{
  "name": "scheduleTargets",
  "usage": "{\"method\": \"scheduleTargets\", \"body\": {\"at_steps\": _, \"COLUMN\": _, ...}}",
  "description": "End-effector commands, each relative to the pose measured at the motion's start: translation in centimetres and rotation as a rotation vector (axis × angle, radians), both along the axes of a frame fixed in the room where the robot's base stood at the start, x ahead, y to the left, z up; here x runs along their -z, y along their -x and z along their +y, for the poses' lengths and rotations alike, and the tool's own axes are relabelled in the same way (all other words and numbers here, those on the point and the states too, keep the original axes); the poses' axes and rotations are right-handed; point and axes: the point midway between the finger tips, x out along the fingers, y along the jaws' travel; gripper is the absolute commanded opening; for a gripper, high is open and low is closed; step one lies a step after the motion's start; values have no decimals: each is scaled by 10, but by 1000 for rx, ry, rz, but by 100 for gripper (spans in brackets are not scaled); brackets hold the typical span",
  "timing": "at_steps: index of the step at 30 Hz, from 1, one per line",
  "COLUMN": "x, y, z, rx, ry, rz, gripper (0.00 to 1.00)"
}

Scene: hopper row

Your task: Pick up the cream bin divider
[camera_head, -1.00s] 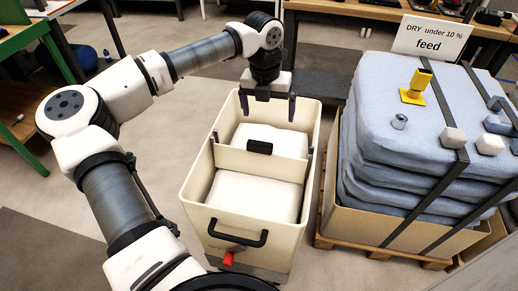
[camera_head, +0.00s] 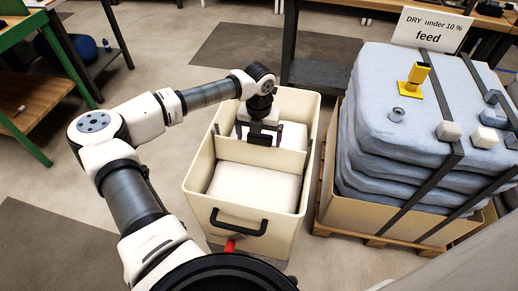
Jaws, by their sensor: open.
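The cream bin divider (camera_head: 284,162) stands upright across the inside of a cream bin (camera_head: 203,200), splitting it into a far and a near compartment. A black grip (camera_head: 259,139) sits at the middle of its top edge. My gripper (camera_head: 259,133) points down over the bin. Its fingers are open, one to each side of the black grip in the picture. I cannot tell whether they touch the divider. Part of the far compartment is hidden behind my gripper.
White contents (camera_head: 255,187) lie in both compartments. The bin has a black front handle (camera_head: 240,222) and a red part (camera_head: 230,246) below it. Open floor lies left.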

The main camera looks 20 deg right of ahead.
Motion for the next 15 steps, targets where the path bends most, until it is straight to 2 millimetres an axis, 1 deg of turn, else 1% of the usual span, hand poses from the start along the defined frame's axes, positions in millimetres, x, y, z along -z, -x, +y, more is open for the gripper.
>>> {"method": "scheduleTargets", "body": {"at_steps": 3, "x": 9, "y": 0, "z": 0, "rx": 0, "ry": 1, "rz": 0, "gripper": 98}}
{"method": "scheduleTargets", "body": {"at_steps": 10, "x": 11, "y": 0, "z": 0, "rx": 1, "ry": 1, "rz": -1, "gripper": 98}}
{"method": "scheduleTargets", "body": {"at_steps": 11, "x": 11, "y": 0, "z": 0, "rx": 1, "ry": 1, "rz": -1, "gripper": 96}}
{"method": "scheduleTargets", "body": {"at_steps": 15, "x": 11, "y": 0, "z": 0, "rx": 1, "ry": 1, "rz": -1, "gripper": 77}}
